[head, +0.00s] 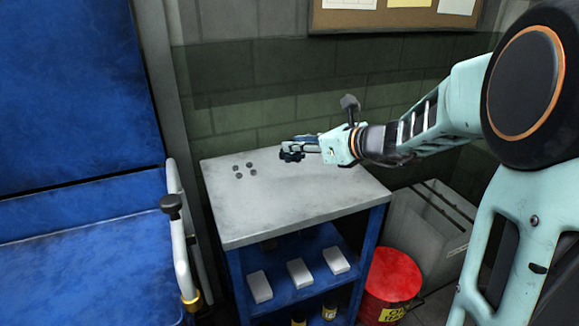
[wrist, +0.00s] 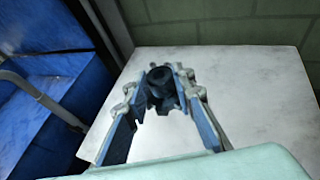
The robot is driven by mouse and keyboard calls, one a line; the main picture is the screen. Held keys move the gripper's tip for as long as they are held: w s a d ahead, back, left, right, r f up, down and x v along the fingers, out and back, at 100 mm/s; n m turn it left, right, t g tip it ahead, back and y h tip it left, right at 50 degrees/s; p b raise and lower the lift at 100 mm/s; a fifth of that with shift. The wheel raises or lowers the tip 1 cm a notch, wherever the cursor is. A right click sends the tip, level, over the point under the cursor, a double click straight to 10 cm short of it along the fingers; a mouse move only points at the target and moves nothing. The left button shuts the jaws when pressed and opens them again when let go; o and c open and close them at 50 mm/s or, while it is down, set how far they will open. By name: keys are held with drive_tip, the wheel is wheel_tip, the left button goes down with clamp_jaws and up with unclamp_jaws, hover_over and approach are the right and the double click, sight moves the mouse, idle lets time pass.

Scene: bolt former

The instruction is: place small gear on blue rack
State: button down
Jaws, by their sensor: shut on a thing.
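My gripper (head: 297,150) is shut on a small dark gear (wrist: 160,82), held between its fingertips. In the wrist view my gripper (wrist: 163,92) has a finger on each side of the gear, which shows as a dark, blurred, roundish shape. In the head view the gear (head: 291,155) is a dark piece at the fingertips, over the back part of the rack's top. The blue rack (head: 372,245) has a pale grey top (head: 305,200) and blue lower shelves. I cannot tell the exact height of the gear above the top.
White boxes (head: 298,273) sit on a shelf below. A red bin (head: 392,275) and a grey crate (head: 432,222) stand at right. The front of the top is clear. A brick wall is behind.

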drive_tip(key=w+f, duration=0.2)
drive_tip(key=w, duration=0.1)
drive_tip(key=w+a+f+b, duration=0.1)
drive_tip(key=w+f, duration=0.2)
drive_tip(key=w, duration=0.1)
drive_tip(key=w+a+f, duration=0.1)
drive_tip(key=w+f, duration=0.1)
drive_tip(key=w, duration=0.1)
drive_tip(key=shift+w+f+b, duration=0.15)
drive_tip(key=shift+f+b, duration=0.15)
drive_tip(key=shift+f, duration=0.1)
drive_tip(key=shift+w+f, duration=0.15)
drive_tip(key=shift+f, duration=0.05)
drive_tip(key=shift+w+f+b, duration=0.2)
drive_tip(key=shift+f+b, duration=0.3)
drive_tip(key=shift+f, duration=1.2)
drive_tip(key=shift+f, duration=0.1)
drive_tip(key=c, duration=2.1)
unclamp_jaws()
drive_tip(key=shift+f, duration=0.2)
drive_tip(key=o, duration=0.5)
